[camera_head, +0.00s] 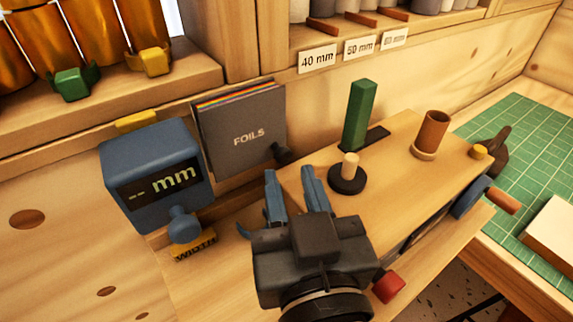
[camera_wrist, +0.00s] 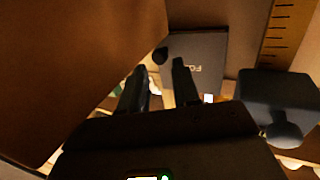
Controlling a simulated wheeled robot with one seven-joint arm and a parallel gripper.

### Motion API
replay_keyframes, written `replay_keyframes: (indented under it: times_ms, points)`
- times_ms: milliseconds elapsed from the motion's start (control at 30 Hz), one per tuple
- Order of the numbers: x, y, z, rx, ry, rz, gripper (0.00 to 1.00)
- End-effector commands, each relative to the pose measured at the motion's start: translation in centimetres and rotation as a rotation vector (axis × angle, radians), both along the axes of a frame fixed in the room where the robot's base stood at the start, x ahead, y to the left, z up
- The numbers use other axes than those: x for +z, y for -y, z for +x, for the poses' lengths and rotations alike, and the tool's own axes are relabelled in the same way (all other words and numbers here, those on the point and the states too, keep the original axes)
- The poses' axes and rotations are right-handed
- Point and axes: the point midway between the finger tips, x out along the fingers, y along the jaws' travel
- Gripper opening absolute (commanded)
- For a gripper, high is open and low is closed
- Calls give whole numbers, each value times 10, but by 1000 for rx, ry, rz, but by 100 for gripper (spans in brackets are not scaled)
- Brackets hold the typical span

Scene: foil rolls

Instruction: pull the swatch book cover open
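The swatch book (camera_head: 240,132) stands upright against the back wall with its dark grey "FOILS" cover shut. Coloured sheet edges show along its top. A small dark knob (camera_head: 283,154) sits at the cover's lower right edge. My gripper (camera_head: 289,174) is open and empty, just in front of and below the knob, with a gap between them. In the wrist view the cover (camera_wrist: 208,62) shows upside down beyond the fingers (camera_wrist: 160,72), and the knob (camera_wrist: 160,55) lies near its edge, beyond the fingertips. I see no contact.
A blue width display (camera_head: 160,175) with a knob stands close at the left. At the right, a wooden block (camera_head: 400,165) carries a green post (camera_head: 359,115), a black-based peg (camera_head: 347,178) and a brown cup (camera_head: 432,132). A green cutting mat (camera_head: 535,150) lies far right.

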Motion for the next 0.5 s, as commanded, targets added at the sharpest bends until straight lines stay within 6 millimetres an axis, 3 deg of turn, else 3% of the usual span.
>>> replay_keyframes:
  times_ms: [200, 500]
  points:
    - [3, -5, 28, 0, -1, 1, 31]
    - [1, -6, 37, 0, 0, 1, 31]
